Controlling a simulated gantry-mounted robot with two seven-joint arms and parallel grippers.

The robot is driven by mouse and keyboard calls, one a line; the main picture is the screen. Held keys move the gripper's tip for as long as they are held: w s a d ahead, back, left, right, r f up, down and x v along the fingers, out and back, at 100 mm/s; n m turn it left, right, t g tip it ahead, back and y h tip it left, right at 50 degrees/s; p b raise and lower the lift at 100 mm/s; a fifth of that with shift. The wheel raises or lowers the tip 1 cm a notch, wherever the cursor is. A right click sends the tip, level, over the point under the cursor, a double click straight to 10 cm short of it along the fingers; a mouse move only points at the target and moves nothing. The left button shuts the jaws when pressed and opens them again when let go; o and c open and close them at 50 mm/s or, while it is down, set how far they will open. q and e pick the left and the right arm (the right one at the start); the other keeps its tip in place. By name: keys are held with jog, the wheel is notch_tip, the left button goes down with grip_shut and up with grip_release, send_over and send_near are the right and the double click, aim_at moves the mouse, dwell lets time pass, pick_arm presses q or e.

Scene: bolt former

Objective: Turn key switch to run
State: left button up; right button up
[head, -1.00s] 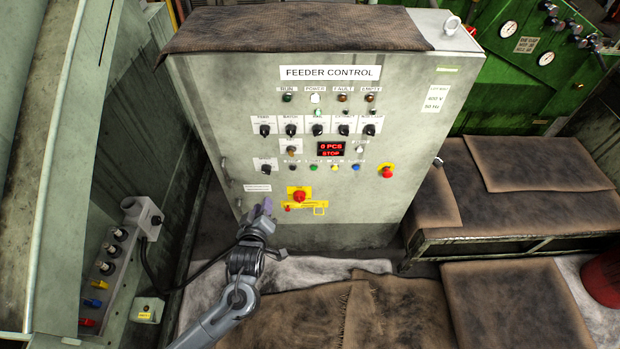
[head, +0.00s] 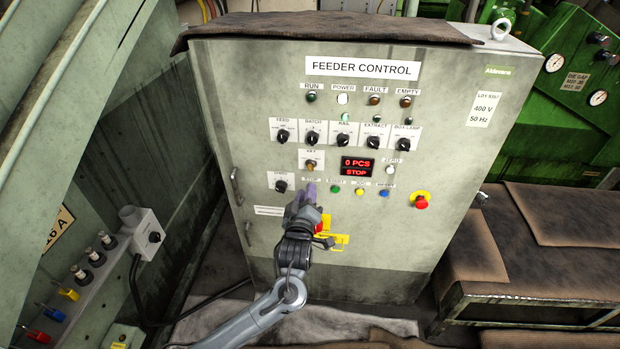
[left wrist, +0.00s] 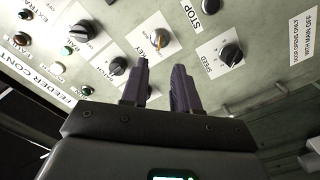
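The key switch (head: 310,165) is a small knob with a brassy-orange centre on a white plate marked KEY, left of the red display on the feeder control cabinet (head: 240,110). In the left wrist view the key switch (left wrist: 161,39) sits just beyond the fingertips, towards the top. My left gripper (head: 302,190) is in front of the panel, a little below the key switch. In the left wrist view its two purple fingers (left wrist: 160,77) stand apart with nothing between them. My right gripper is not in view.
The display (head: 356,167) reads 0 PCS and STOP. Selector knobs (head: 343,139) stand in a row above, and a SPEED knob (left wrist: 230,54) is beside the key. A red emergency button (head: 421,202) is at right. A yellow-backed red main switch (head: 322,225) is partly behind my gripper.

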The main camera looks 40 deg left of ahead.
aim_at(311, 167)
pick_arm(q)
jog(key=b+x, duration=0.1)
jog(key=x, duration=0.8)
jog(key=shift+w, duration=0.1)
grip_shut()
